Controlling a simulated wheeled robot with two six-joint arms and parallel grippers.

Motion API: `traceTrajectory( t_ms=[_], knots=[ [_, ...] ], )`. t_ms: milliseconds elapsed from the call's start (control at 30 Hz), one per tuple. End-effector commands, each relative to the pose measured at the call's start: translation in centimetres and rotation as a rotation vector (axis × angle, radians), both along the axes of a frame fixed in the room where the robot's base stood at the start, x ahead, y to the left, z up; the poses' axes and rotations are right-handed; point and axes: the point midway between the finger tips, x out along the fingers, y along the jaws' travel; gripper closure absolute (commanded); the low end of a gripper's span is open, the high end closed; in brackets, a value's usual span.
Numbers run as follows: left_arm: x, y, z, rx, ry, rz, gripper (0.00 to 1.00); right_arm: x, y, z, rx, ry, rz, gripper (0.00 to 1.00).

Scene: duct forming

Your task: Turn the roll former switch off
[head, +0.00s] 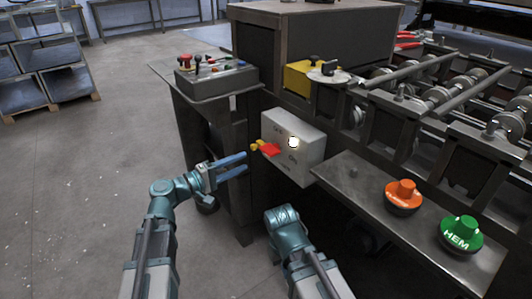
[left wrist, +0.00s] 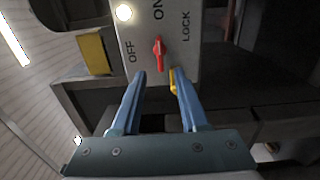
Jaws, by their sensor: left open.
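The roll former switch is a red lever (head: 269,150) on a light grey box (head: 310,150) at the machine's side. In the left wrist view the red lever (left wrist: 158,53) lies lengthwise under the ON label, with OFF to its left and LOCK to its right. My left gripper (head: 246,163) is open and empty, just short of the box. In the left wrist view its fingertips (left wrist: 158,75) straddle the line of the lever, apparently apart from it. A small yellow piece (head: 255,145) sits by the lever. My right arm's gripper does not show.
A white lamp (head: 293,142) glows on the box. A control panel (head: 215,78) with buttons stands at upper left. Orange (head: 403,193) and green HEM (head: 461,233) knobs sit on a ledge at right.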

Motion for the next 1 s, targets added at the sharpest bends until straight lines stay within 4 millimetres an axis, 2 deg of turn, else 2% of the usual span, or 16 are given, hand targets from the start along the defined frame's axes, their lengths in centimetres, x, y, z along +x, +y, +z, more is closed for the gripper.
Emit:
traceTrajectory(
  t_ms=[33,200,500,700,1000],
  knots=[
    [0.9,-1.1,0.0,0.000,0.000,-0.004,0.56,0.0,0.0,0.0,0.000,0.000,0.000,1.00],
    [3.0,-3.9,0.0,0.001,0.001,-0.004,0.56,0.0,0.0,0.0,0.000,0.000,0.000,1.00],
    [5.4,-7.4,0.0,0.001,0.001,-0.002,0.56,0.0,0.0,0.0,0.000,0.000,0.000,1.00],
    [6.0,-8.2,0.0,0.001,0.001,0.000,0.56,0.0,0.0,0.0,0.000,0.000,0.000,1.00],
    [6.0,-8.3,0.0,0.001,0.001,0.000,0.58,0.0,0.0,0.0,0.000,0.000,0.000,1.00]
  ],
)
